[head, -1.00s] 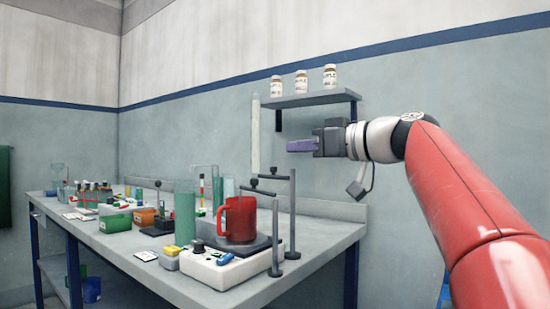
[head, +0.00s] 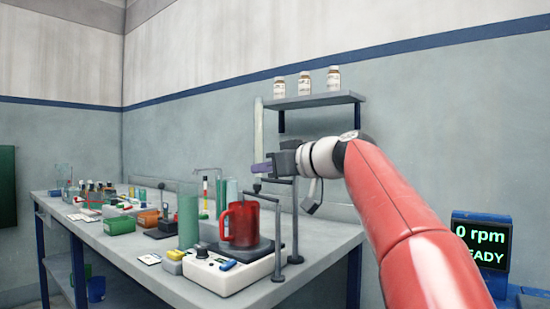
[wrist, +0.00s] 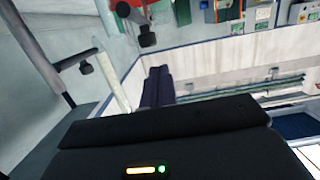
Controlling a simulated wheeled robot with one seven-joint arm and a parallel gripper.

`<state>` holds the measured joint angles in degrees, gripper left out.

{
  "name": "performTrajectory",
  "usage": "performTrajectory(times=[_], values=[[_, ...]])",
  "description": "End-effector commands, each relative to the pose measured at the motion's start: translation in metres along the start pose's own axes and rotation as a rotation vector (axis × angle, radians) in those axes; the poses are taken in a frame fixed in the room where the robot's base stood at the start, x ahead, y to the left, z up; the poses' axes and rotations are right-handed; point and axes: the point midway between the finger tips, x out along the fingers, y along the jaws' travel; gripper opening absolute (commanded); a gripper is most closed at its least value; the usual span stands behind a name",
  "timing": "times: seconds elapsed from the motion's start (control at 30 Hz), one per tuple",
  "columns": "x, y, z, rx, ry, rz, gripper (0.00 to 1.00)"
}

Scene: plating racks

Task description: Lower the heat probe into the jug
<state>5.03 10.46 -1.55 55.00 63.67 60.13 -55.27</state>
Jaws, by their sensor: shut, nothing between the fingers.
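The red jug (head: 239,226) stands upright on the dark top of a white hotplate unit (head: 229,274) at the bench's right front. Two upright posts stand right of it, a nearer one (head: 279,238) and a farther one (head: 295,222). Each carries a side arm with a black knob; the nearer knob (head: 257,188) is above the jug. I cannot tell which part is the heat probe. My gripper (head: 258,169), with purple fingers, is shut and empty, just above the arms, apart from the jug. In the wrist view, the fingers (wrist: 157,86) point toward the knobs (wrist: 147,37).
A tall green cylinder (head: 188,218) stands left of the jug. Small boxes and tubes crowd the bench's left. A shelf (head: 312,99) with bottles is above and behind my gripper. A screen (head: 481,246) at right reads "0 rpm".

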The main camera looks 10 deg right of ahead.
Motion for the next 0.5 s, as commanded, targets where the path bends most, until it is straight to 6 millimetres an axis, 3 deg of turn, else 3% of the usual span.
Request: performTrajectory(times=[0.13,0.5], values=[[0.0034,-0.0006,0.0143,0.000,0.000,-0.001,0.00],[0.0041,-0.0003,0.0172,-0.001,0.001,-0.001,0.00]])
